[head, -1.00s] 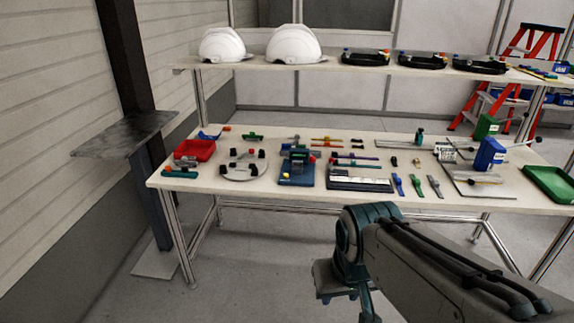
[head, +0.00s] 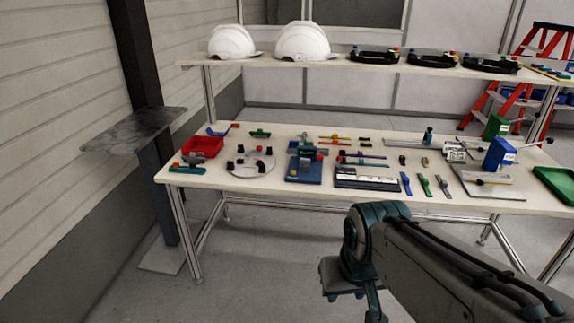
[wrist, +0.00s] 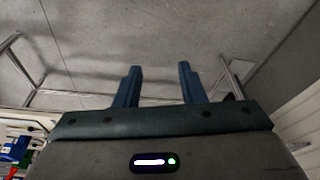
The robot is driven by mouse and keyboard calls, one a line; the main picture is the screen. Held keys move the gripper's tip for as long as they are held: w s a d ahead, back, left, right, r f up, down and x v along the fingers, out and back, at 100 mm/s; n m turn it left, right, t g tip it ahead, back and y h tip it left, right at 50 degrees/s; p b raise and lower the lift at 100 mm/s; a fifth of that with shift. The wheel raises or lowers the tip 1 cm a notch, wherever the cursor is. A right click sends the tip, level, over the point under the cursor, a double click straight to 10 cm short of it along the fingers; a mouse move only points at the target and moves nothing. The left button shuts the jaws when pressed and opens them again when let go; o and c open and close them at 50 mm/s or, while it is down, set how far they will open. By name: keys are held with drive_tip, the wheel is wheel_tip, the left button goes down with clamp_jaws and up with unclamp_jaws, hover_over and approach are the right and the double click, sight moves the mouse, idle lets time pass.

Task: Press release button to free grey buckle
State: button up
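The grey buckle and its release button are too small to make out for sure in the head view. A blue fixture (head: 303,168) with a grey clamp-like part (head: 306,150) and a red knob stands on the workbench (head: 350,194), left of its middle. My gripper shows in the wrist view (wrist: 158,88) with its two blue fingers apart and nothing between them. It points at the grey floor and bench legs. In the head view my arm is low in front of the bench, well apart from everything on it.
White helmets (head: 302,42) and black rings (head: 433,60) stand on the upper shelf. A red bin (head: 203,147), a round plate (head: 251,169), a blue box (head: 499,153) and a green tray (head: 556,185) are on the bench. A dark post stands left. The floor before the bench is clear.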

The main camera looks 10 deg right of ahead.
clamp_jaws()
idle(1.7)
